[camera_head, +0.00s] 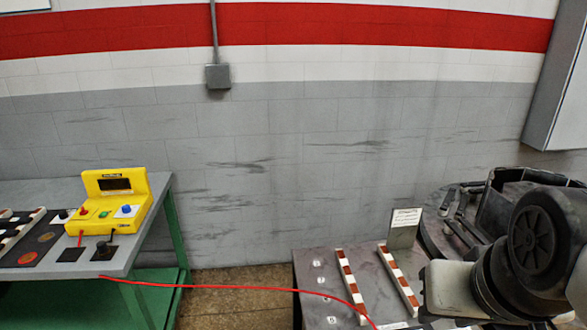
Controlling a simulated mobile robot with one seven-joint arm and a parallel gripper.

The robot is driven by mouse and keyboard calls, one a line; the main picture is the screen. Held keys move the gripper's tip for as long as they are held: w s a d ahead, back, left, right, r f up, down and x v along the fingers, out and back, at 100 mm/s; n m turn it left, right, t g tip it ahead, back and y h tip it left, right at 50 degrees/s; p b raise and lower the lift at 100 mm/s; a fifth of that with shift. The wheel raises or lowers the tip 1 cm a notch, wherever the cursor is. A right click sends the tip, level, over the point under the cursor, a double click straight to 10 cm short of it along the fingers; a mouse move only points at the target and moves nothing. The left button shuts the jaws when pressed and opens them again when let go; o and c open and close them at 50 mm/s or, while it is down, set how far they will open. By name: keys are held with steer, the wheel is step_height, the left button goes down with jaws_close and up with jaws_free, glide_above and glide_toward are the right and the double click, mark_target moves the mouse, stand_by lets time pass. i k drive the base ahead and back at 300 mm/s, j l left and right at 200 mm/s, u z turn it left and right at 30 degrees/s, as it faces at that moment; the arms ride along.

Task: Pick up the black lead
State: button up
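The yellow meter box (108,206) stands on the grey top of the green bench at the left. A short black lead (111,238) shows at the front of the box. Its dark end (103,247) appears to rest on a small black pad on the bench top. The lead is small here, and I cannot make out its full length. My arm (535,240) fills the lower right, far from the black lead. I cannot see my gripper's fingers, so whether it is open or holds anything is hidden.
A red lead (230,288) runs from the meter across the gap to the right-hand table (323,268). Two red-and-white striped bars (399,279) lie on that table. A dark round metal part (432,232) is behind my arm. Brown floor (235,285) separates bench and table.

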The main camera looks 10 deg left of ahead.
mark_target(102, 246)
steer(key=k+u, duration=0.1)
steer(key=k, duration=0.3)
steer(key=k+j+u, duration=0.1)
steer(key=k, duration=0.3)
steer(key=j+u, duration=0.1)
steer(key=u, duration=1.3)
steer(key=z, duration=0.2)
steer(key=i+j+z, duration=0.25)
steer(key=z, duration=0.25)
steer(key=i+j+z, duration=0.65)
steer(key=i+j, duration=0.15)
steer(key=j, duration=0.3)
steer(key=i+j+z, duration=0.1)
steer(key=j, duration=0.25)
steer(key=i+j, duration=0.2)
steer(key=j, duration=0.2)
steer(key=i+j, duration=0.2)
steer(key=j, duration=0.15)
steer(key=i+j, duration=0.15)
steer(key=j, duration=0.25)
steer(key=i+j, duration=0.2)
steer(key=j, duration=0.2)
steer(key=i+j+z, duration=0.1)
steer(key=j, duration=0.3)
steer(key=i, duration=0.1)
